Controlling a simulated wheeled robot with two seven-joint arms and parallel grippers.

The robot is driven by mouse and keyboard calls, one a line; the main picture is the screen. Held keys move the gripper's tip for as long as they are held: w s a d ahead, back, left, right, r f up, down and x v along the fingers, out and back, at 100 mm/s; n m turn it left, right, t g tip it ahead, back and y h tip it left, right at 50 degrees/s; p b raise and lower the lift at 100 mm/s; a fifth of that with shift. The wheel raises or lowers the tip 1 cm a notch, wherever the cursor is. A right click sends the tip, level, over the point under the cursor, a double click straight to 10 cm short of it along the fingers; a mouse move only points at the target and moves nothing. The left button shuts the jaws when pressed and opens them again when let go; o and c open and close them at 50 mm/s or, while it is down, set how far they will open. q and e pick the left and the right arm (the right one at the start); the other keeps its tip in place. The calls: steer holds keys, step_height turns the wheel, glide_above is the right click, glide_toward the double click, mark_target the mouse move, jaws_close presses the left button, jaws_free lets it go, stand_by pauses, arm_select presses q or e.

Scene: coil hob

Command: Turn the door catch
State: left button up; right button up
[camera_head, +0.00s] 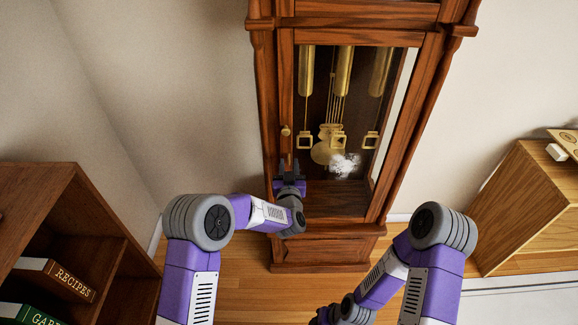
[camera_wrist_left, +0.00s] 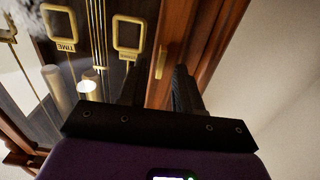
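The door catch (camera_head: 285,131) is a small brass piece on the left wooden stile of the tall clock's glazed door (camera_head: 286,80). My left gripper (camera_head: 289,164) is in front of that stile, just below the catch, with its fingers pointing toward the clock. In the left wrist view, a narrow brass piece (camera_wrist_left: 161,62), which looks like the catch, shows between and beyond the two dark fingers (camera_wrist_left: 158,88). The fingers are apart, and I see nothing held between them. Whether either finger touches the catch I cannot tell.
Brass weights (camera_head: 344,70) and a pendulum (camera_head: 324,152) hang behind the glass, with a white smudge (camera_head: 345,165) there. A bookshelf (camera_head: 88,215) stands at the left, a wooden cabinet (camera_head: 520,205) at the right. Floor (camera_head: 245,285) shows before the clock.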

arm_select(q)
steer(key=shift+w, duration=0.6)
jaws_close()
steer(key=shift+m, duration=0.3)
steer(key=shift+d+f+m+p, duration=0.1)
steer(key=shift+m+p, duration=0.75)
steer(key=shift+m, duration=3.4)
steer(key=shift+d+f+m+p, duration=0.1)
steer(key=shift+m+p, duration=0.7)
steer(key=shift+m, duration=3.75)
